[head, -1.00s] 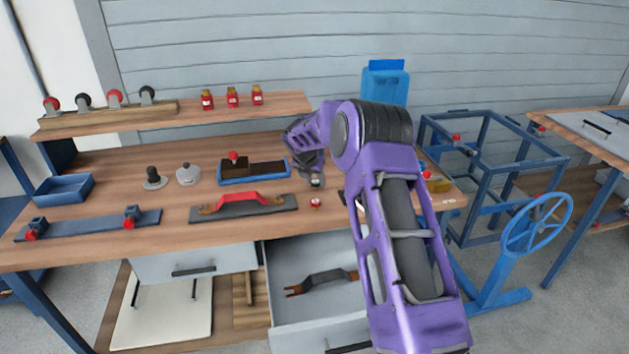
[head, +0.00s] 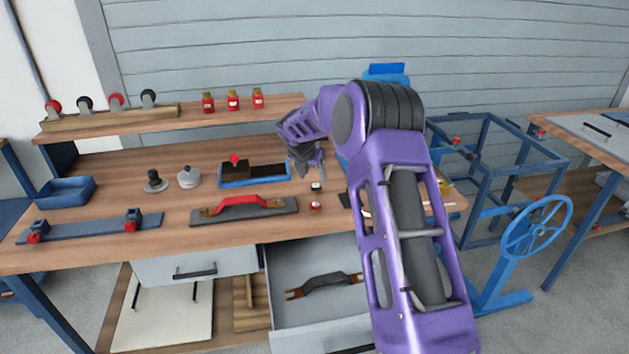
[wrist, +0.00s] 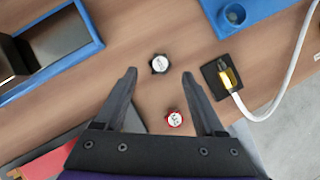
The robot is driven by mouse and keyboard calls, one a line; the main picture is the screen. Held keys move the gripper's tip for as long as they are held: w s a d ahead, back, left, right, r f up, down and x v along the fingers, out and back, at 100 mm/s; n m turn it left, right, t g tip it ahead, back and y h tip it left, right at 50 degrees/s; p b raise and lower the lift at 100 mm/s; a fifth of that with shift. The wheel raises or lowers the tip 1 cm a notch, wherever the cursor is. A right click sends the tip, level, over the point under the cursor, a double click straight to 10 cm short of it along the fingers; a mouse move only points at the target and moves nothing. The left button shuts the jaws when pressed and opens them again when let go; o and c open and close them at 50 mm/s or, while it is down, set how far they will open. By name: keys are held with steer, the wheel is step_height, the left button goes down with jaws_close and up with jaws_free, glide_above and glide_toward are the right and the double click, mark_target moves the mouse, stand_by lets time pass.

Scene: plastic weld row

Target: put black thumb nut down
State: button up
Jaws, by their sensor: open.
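The black thumb nut (head: 316,187) rests on the wooden bench top, right of the long grey plate with the red handle. In the wrist view the black thumb nut (wrist: 159,64) lies just beyond and between the fingertips, its pale top face up, touching neither finger. My gripper (head: 308,172) is above the bench, up and slightly left of the nut. My gripper (wrist: 160,75) is open and empty in the wrist view. A red thumb nut (head: 315,206) stands on the bench nearer the front edge; it also shows between the fingers in the wrist view (wrist: 175,117).
A blue tray (head: 222,184) with a dark block is left of the gripper. The red-handled plate (head: 280,212) lies in front. In the wrist view, a black square with a yellow part (wrist: 224,77) and white cable is at right. An open drawer (head: 290,263) is below.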

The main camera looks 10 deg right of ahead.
steer(key=v, duration=0.7)
steer(key=shift+p, duration=0.35)
